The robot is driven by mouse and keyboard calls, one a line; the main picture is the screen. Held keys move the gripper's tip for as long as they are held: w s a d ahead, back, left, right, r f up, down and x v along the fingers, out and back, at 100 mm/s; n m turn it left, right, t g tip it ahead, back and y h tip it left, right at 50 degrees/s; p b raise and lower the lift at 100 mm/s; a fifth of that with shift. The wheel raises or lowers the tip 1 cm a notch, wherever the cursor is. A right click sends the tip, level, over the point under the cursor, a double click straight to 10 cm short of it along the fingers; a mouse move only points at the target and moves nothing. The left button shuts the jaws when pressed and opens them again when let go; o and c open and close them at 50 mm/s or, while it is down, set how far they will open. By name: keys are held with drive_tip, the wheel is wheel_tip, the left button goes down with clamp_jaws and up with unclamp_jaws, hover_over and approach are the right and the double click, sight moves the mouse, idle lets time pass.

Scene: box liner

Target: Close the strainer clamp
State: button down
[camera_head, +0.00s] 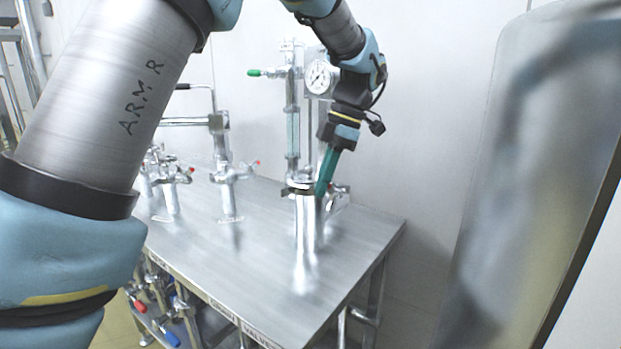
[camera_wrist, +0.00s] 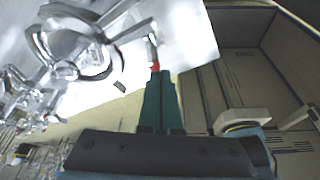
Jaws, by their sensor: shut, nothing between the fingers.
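The strainer (camera_head: 307,238) is a shiny upright metal cylinder near the right end of the steel table. Its clamp (camera_head: 300,189) is a metal band around the top, with hardware on the right side (camera_head: 341,193). In the wrist view, round metal fittings (camera_wrist: 78,45) show at upper left, and a thin metal lever with a red tip (camera_wrist: 155,66) points at my fingertips. My gripper (camera_head: 321,192) has teal fingers, shut and empty, angled down at the right of the clamp. In the wrist view its fingertips (camera_wrist: 161,75) are at or very near the red tip; contact is unclear. Whether the clamp is open is unclear.
A pressure gauge (camera_head: 319,77) and a vertical pipe with a green handle (camera_head: 254,73) stand behind the strainer. Several small valves (camera_head: 228,178) stand on the table's left side. The steel tabletop (camera_head: 265,265) is bare in front. A blurred panel (camera_head: 530,170) stands at right.

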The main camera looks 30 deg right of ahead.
drive_tip(key=shift+w+d+p, duration=0.1)
drive_tip(key=shift+d+p, duration=0.25)
drive_tip(key=shift+d, duration=0.55)
drive_tip(key=shift+d+r, duration=0.1)
